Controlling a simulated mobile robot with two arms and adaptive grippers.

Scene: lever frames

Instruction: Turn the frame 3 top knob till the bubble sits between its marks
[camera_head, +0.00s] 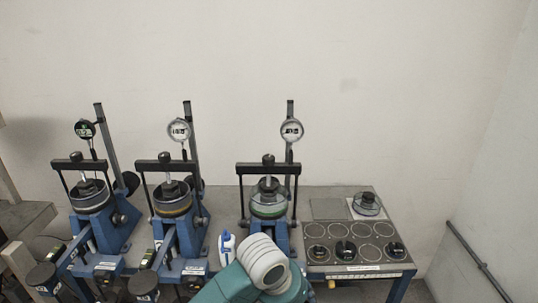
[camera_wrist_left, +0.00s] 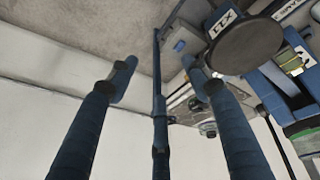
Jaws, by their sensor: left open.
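Three blue lever frames stand in a row in the head view. The rightmost frame (camera_head: 283,233), with a green-banded cell, seems to be frame 3; its number is unreadable. A black knob (camera_head: 268,159) tops its crossbar. My arm hides its lower front in that view. In the left wrist view, a large dark labelled disc (camera_wrist_left: 247,47) shows near a yellow-green level vial (camera_wrist_left: 294,62); the bubble is too small to place. My left gripper (camera_wrist_left: 163,77) is open, its right finger overlapping the view below the disc; contact is not visible. My right gripper is not in view.
The left frame (camera_head: 117,226) and middle frame (camera_head: 181,233) stand alongside. A white bottle (camera_head: 227,246) stands left of the rightmost frame. A panel with round recesses (camera_head: 317,231) lies to its right. A rail (camera_head: 478,262) runs along the right wall.

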